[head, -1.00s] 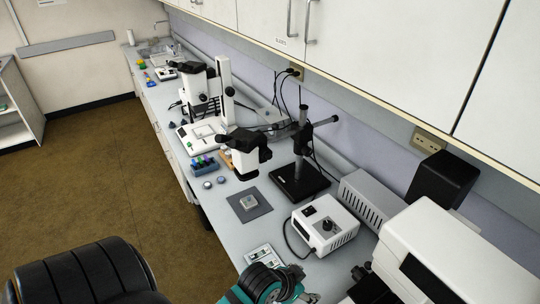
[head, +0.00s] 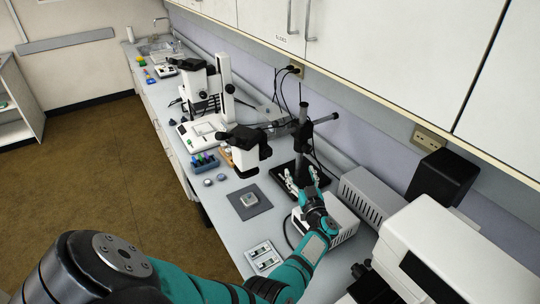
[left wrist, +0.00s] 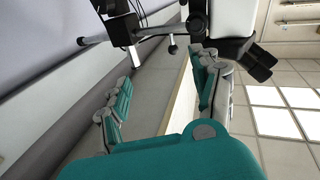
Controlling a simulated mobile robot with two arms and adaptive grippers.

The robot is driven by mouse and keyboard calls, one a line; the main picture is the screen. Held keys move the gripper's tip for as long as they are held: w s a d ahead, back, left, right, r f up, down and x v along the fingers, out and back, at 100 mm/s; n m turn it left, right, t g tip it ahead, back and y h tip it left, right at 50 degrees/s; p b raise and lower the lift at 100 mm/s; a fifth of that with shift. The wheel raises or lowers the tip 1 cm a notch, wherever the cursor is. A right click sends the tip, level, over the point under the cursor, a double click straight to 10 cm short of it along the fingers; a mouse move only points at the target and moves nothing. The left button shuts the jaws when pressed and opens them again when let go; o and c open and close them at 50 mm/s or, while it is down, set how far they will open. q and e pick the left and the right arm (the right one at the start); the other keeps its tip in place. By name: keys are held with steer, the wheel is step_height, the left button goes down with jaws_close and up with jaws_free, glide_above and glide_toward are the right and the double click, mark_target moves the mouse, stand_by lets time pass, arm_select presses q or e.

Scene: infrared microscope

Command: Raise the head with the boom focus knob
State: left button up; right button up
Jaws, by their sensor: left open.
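The boom microscope stands at the back of the bench. Its white head with black eyepieces (head: 246,146) hangs left of the black post (head: 303,138) and also shows at the top of the left wrist view (left wrist: 238,18). A small dark knob (left wrist: 172,47) on a short stem hangs below the black boom in the left wrist view; I cannot tell whether it is the focus knob. My left gripper (head: 302,177) is open and empty, in front of the post, and hides part of the black base. Its spread fingers also show in the left wrist view (left wrist: 163,58), apart from the boom.
A white control box (head: 340,222) is partly hidden behind my left wrist. A grey mat (head: 238,208) with a small sample lies left of the gripper. A large white instrument (head: 430,255) fills the right. Another microscope (head: 222,90) stands farther back. Wall cabinets overhang the bench.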

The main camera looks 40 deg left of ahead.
mark_target(270, 154)
arm_select(q)
steer(key=a+n+g+b, duration=0.1)
steer(key=a+g+b, duration=0.1)
steer(key=a, duration=0.3)
steer(key=w+a+f+n+g+y+b, duration=0.1)
steer(key=a+b, duration=0.3)
steer(key=w+a+g+b, duration=0.1)
steer(key=a+g+b, duration=0.1)
steer(key=a, duration=0.3)
steer(key=shift+a+f+n+g+y+b, duration=0.3)
steer(key=shift+a+n+b, duration=0.1)
steer(key=shift+b, duration=0.2)
steer(key=shift+w+a+r, duration=0.2)
steer(key=shift+a, duration=0.2)
steer(key=c, duration=1.2)
